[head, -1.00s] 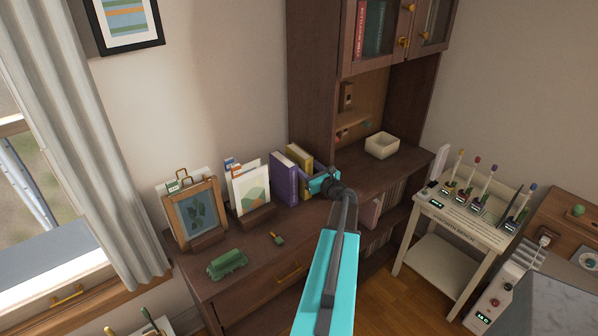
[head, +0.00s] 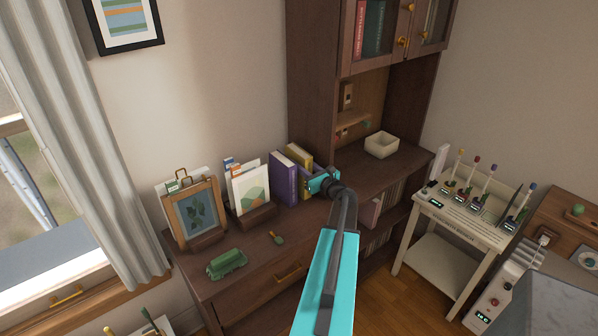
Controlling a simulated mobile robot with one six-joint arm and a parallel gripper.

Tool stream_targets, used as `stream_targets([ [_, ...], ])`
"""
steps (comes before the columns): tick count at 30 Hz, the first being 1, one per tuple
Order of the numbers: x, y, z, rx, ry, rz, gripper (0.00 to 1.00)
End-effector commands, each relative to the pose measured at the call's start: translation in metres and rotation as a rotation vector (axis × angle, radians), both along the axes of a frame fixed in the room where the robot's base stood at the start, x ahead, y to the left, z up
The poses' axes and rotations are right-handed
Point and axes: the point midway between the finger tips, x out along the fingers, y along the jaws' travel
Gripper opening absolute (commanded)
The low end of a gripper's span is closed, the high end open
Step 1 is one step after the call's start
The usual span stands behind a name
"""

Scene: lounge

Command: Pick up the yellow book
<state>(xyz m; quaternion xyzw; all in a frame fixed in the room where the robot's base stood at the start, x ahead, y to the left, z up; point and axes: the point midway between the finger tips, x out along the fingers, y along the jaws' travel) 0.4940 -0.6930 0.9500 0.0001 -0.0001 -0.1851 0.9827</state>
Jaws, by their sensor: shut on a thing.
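The yellow book (head: 298,157) stands upright on the dark wooden cabinet top, right beside the purple book (head: 284,179). The fingertips are small and partly hidden, so the exact hold is hard to see. The book appears to be still at the cabinet top; I cannot tell whether it is lifted.
A card holder (head: 258,216) and a framed leaf picture (head: 194,212) stand to the left. A green object (head: 227,263) lies in front. The tall hutch (head: 317,90) rises close behind the books.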

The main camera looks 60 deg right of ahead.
Motion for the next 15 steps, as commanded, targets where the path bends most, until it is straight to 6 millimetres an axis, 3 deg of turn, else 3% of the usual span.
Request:
stream_targets([
  [15,0.0,0.001,0.014,-0.002,-0.001,0.001,0.0],
])
